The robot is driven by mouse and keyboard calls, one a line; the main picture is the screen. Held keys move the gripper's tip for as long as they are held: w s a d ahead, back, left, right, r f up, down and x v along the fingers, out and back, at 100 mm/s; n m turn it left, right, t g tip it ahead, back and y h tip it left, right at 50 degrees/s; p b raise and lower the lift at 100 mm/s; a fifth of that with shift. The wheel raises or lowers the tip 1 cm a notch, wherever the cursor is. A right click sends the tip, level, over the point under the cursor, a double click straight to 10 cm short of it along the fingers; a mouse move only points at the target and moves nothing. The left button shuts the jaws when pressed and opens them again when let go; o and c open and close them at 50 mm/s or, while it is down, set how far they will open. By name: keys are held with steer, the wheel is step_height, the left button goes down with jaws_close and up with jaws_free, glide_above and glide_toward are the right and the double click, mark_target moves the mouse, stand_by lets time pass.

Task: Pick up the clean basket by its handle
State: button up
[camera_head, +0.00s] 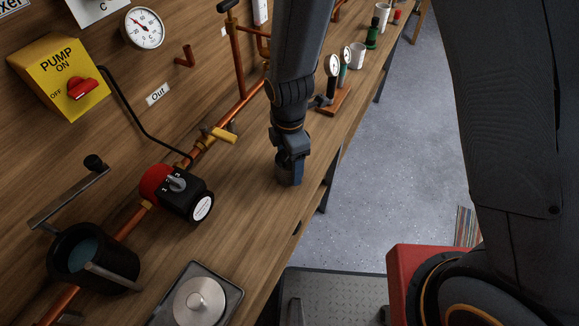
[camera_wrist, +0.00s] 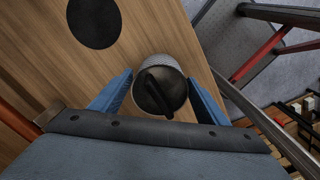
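In the wrist view, a round basket with a pale mesh side (camera_wrist: 158,62) and a dark top sits near the edge of the wooden bench. A black bar-like handle (camera_wrist: 160,92) runs across its top. My gripper (camera_wrist: 161,78) is open above it. The two blue fingers are on either side of the basket, with gaps visible at both sides. In the head view, my gripper (camera_head: 289,172) points down over the bench near its front edge. I cannot make out the basket there; my gripper seems to hide it.
A black round disc or opening (camera_wrist: 95,22) is in the bench beside the basket. In the head view, a black-and-red pump (camera_head: 180,192), a copper pipe with a yellow valve (camera_head: 222,134) and a gauge stand (camera_head: 333,98) are nearby. A dark pot (camera_head: 92,262) stands lower left.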

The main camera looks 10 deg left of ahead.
steer(key=c, duration=1)
steer(key=shift+r+p, duration=0.85)
steer(key=shift+r, duration=0.25)
steer(key=shift+r+p, duration=0.7)
steer(key=shift+r, duration=0.2)
steer(key=shift+r, duration=0.1)
steer(key=shift+r+p, duration=1.05)
steer(key=shift+r, duration=0.4)
